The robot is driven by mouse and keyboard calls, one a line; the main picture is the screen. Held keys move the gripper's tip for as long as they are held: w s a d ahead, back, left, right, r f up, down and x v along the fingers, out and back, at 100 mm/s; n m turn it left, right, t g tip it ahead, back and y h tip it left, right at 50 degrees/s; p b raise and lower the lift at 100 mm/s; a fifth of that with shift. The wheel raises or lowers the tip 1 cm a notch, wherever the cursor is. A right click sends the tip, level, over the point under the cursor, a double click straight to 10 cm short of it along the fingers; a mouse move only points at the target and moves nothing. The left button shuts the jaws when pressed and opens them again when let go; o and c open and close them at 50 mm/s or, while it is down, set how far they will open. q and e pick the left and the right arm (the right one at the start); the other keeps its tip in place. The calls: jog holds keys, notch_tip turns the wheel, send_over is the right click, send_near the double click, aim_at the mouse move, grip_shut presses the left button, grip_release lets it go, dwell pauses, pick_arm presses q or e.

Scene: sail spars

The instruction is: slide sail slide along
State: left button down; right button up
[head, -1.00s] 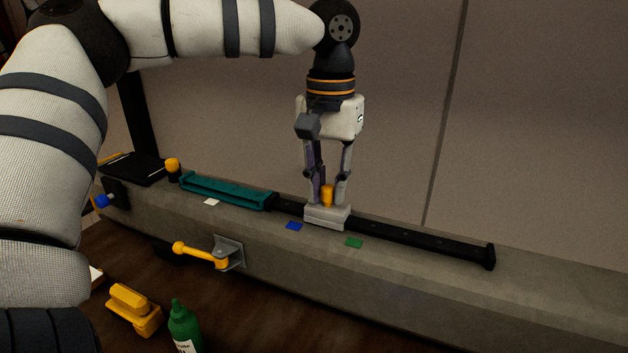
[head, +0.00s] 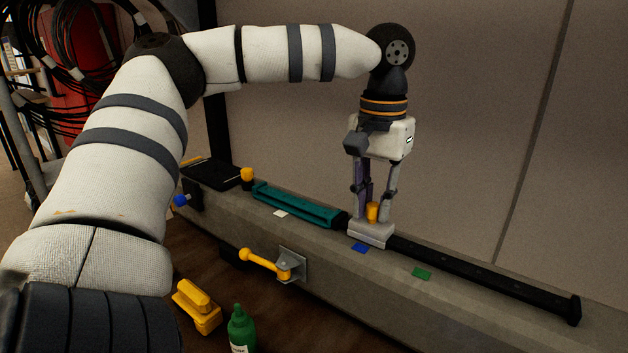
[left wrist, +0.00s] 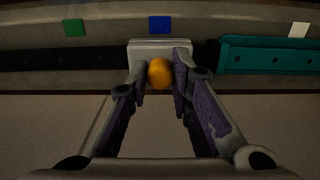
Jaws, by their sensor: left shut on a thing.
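The sail slide (head: 371,235) is a pale grey block with an orange knob (head: 372,212) on top. It sits on the long black track (head: 480,268). My left gripper (head: 374,208) points down with its fingers shut on the knob. In the left wrist view the knob (left wrist: 159,73) is between the fingertips, and the slide (left wrist: 160,45) lines up with the blue mark (left wrist: 160,25). In the head view the blue mark (head: 360,248) is just in front of the slide. The green mark (head: 421,273) lies farther right. My right gripper is not in view.
A teal channel piece (head: 295,207) lies left of the slide, close to it, with a white mark (head: 280,213) in front. An orange-handled lever (head: 265,262) is on the ledge's front face. A yellow object (head: 197,306) and green bottle (head: 240,330) stand below. The track's right is clear.

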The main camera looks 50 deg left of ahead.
pick_arm(q)
jog(key=shift+s+a, duration=0.8)
jog(key=shift+a, duration=1.9)
jog(key=shift+s+a, duration=0.75)
jog(key=shift+a, duration=1.95)
jog(key=shift+s+a, duration=0.8)
jog(key=shift+a, duration=1.9)
jog(key=c, duration=1.4)
grip_release()
jog(key=shift+o, duration=0.2)
jog(key=shift+r, duration=0.15)
notch_tip(320, 180, up, 12)
